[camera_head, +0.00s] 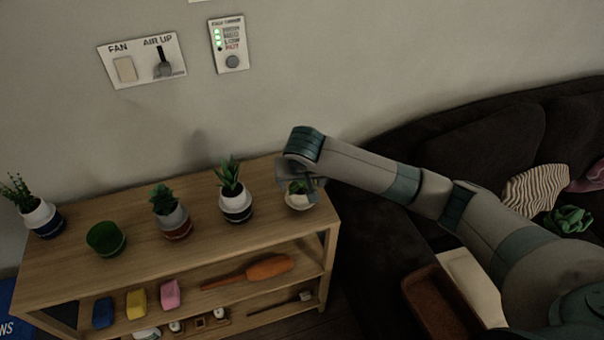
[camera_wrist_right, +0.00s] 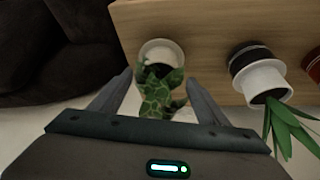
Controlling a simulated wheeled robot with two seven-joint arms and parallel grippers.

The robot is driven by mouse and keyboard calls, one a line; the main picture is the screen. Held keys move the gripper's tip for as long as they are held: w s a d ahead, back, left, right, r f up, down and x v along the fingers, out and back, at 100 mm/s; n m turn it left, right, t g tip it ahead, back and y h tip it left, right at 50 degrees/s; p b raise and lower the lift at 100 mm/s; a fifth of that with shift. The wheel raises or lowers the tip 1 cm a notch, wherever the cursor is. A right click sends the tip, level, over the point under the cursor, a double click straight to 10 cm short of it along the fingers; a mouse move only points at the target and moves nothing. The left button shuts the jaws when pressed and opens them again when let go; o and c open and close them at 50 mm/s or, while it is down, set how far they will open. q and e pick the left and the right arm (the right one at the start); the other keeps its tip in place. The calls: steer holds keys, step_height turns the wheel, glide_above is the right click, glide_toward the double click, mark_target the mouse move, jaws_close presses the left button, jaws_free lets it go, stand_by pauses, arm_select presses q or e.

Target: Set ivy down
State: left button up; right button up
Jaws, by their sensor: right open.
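A plant with patterned green leaves (camera_wrist_right: 160,92), which looks like the ivy, stands in a small white pot (camera_wrist_right: 153,48) on the right end of the wooden shelf top (camera_head: 265,210). In the head view the pot (camera_head: 298,203) is partly covered by my right gripper (camera_head: 300,180). The gripper is open, with its fingers (camera_wrist_right: 159,78) on either side of the leaves in the wrist view. I cannot tell whether either finger touches the plant. My left gripper is out of view.
A spiky plant in a white and dark pot (camera_head: 236,209) stands just left of the ivy. Farther left are a potted succulent (camera_head: 171,221), a green pot (camera_head: 105,239) and another plant (camera_head: 40,216). A dark sofa (camera_head: 400,150) lies to the right.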

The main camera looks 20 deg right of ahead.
steer(key=b+v, duration=0.1)
steer(key=v, duration=0.7)
steer(key=shift+s+r, duration=0.2)
steer(key=shift+r, duration=0.2)
